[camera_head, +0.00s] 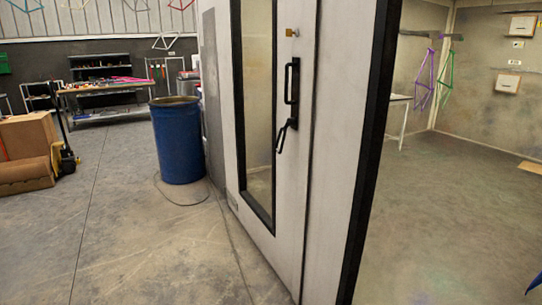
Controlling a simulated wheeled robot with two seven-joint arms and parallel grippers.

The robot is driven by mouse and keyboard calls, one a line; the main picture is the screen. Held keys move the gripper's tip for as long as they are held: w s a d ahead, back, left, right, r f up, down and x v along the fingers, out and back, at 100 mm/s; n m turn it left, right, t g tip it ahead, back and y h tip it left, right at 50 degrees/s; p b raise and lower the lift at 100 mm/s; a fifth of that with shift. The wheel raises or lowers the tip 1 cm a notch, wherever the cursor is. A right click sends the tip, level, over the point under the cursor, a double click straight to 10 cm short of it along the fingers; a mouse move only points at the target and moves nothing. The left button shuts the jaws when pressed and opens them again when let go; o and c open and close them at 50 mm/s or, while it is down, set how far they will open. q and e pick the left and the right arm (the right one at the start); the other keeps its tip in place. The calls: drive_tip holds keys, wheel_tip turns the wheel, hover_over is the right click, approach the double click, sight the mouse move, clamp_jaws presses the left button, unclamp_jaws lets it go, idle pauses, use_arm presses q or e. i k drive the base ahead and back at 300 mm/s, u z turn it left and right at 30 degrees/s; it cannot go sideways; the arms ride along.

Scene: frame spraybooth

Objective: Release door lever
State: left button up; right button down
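The white door (303,220) with a tall dark-framed window stands in the middle of the head view, and its near edge is black. A black door lever (283,134) sits low on the door and slants down to the left. A black vertical pull handle (291,82) is just above it. A small brass-coloured fitting (292,32) is higher up. Neither of my grippers shows clearly, and nothing is seen touching the lever.
A blue barrel (178,139) stands left of the door with a cable on the floor near it. Cardboard boxes (27,150) are at the far left. A workbench (106,90) is behind. The booth floor (445,210) right of the door is mostly clear, with frames hanging beyond.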

sight(290, 121)
drive_tip(key=u, duration=0.5)
drive_tip(key=i, duration=2.65)
drive_tip(key=z, duration=0.35)
